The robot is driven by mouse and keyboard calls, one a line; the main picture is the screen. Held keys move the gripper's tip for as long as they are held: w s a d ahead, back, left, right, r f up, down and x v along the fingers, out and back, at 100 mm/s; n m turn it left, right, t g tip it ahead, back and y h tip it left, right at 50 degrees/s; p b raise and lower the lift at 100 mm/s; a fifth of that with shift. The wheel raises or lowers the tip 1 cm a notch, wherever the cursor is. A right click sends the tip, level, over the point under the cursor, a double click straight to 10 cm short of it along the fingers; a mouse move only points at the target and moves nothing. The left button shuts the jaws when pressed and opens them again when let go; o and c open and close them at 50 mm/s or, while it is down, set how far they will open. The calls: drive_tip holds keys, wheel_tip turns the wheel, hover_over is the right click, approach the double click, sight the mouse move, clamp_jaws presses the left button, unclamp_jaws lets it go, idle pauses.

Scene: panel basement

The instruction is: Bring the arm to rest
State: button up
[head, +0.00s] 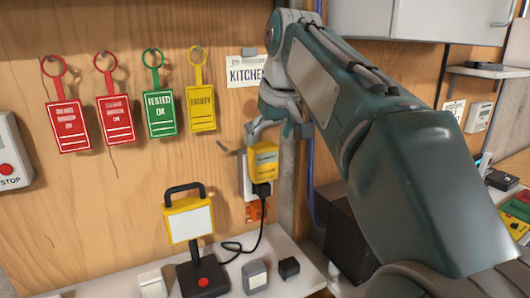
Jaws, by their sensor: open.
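My arm reaches in from the right in the head view, bent down at the far end. My gripper (277,133) is open, just above a yellow box (263,163) with a label. The left finger appears close to the top of the box; I cannot tell whether they touch. The yellow box sits in front of a pale wall plate (244,185), and a black plug (262,190) with a cord is at its lower end. My gripper and arm hide part of the wall behind them.
Two red tags (68,127), a green tag (161,115) and a yellow tag (200,109) hang on the wooden wall. A shelf below holds a yellow-framed lamp (190,222) and small blocks (255,276). A stop box (12,165) is at left.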

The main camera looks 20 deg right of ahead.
drive_tip(key=shift+s+r, duration=0.35)
drive_tip(key=shift+r, duration=0.25)
drive_tip(key=s+f+m+t, duration=0.1)
drive_tip(key=s+f+m, duration=0.1)
drive_tip(key=s+f, duration=1.9)
wheel_tip(320, 180, down, 4)
drive_tip(key=shift+s+f+h, duration=0.1)
drive_tip(key=shift+s+h, duration=0.1)
drive_tip(key=shift+h, duration=0.2)
drive_tip(key=shift+a, duration=0.1)
idle(0.5)
